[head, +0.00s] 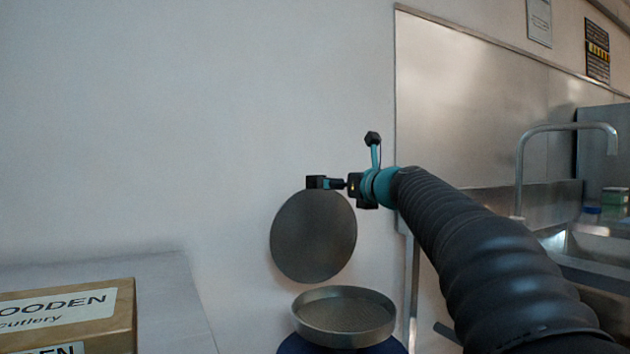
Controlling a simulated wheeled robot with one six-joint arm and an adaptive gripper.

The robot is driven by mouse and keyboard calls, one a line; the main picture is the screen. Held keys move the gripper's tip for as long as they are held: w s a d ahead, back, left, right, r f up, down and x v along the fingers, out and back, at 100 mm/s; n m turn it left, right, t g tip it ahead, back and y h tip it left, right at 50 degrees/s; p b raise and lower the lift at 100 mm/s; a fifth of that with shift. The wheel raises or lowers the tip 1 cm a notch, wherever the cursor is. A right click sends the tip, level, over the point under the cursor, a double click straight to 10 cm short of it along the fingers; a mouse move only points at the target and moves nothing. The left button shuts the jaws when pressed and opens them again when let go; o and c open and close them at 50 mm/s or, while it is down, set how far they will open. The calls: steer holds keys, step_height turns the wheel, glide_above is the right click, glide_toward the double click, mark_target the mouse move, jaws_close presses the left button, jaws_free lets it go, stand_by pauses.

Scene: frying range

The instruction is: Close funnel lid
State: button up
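The funnel lid (313,240) is a round, dark grey metal disc. It stands upright, swung open above and behind the funnel (344,314). The funnel is a shallow round metal dish with its open top showing, on a dark blue base (318,348). My gripper (316,183) reaches in from the right and is at the lid's upper edge, overlapping it or just above it in the picture. I cannot tell whether it touches the lid. The fingers are small and seen side-on, so their opening does not show.
A cardboard box of wooden cutlery (105,312) sits on a grey worktop (165,290) at the left. A sink (590,240) with a tall curved tap (520,165) is at the right. A white wall (190,120) stands behind the lid.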

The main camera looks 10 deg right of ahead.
mark_target(316, 187)
steer(key=p+x, duration=0.2)
steer(key=x, duration=1)
steer(key=shift+f+p, duration=0.1)
steer(key=shift+p, duration=0.2)
jaws_close()
